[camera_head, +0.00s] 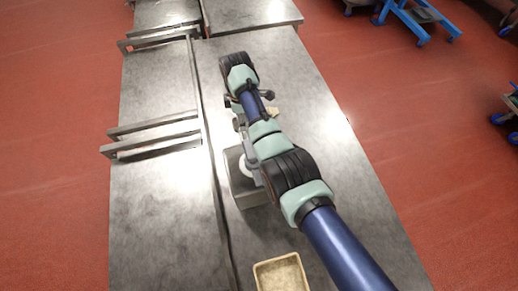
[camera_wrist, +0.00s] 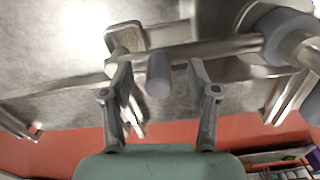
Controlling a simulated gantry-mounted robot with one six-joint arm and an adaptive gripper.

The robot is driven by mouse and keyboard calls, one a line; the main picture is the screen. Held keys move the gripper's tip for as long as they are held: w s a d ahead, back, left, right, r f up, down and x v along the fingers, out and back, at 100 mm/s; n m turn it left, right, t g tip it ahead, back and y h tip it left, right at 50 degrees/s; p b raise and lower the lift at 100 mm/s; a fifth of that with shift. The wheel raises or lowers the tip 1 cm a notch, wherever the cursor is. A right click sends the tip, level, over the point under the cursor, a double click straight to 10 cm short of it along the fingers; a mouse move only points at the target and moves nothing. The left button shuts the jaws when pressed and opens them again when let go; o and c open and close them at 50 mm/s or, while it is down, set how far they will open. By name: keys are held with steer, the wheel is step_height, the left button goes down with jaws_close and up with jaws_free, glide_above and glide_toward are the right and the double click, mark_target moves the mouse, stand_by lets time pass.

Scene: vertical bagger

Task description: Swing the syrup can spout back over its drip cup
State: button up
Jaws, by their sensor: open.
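In the wrist view my gripper (camera_wrist: 157,82) is open, with one finger on each side of a grey rounded knob (camera_wrist: 159,74). I cannot tell whether either finger touches it. The knob is at a metal bar (camera_wrist: 213,48), which looks like the spout. The bar runs right to a grey-blue round part (camera_wrist: 287,36), perhaps its pivot. A small metal-rimmed tray or cup (camera_wrist: 126,38) lies behind the left finger; I cannot tell if it is the drip cup. In the head view my arm hides most of the spout area.
The steel table (camera_head: 300,95) has bare room right of my arm. A dark-topped box with a white disc (camera_head: 246,168) stands beside my arm. A beige tray (camera_head: 281,274) sits at the front. Metal rails (camera_head: 155,135) stand at left.

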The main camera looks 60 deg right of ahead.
step_height(320, 180, up, 5)
steer(key=p, duration=0.4)
steer(key=shift+f, duration=0.1)
step_height(320, 180, up, 8)
steer(key=shift+f, duration=0.25)
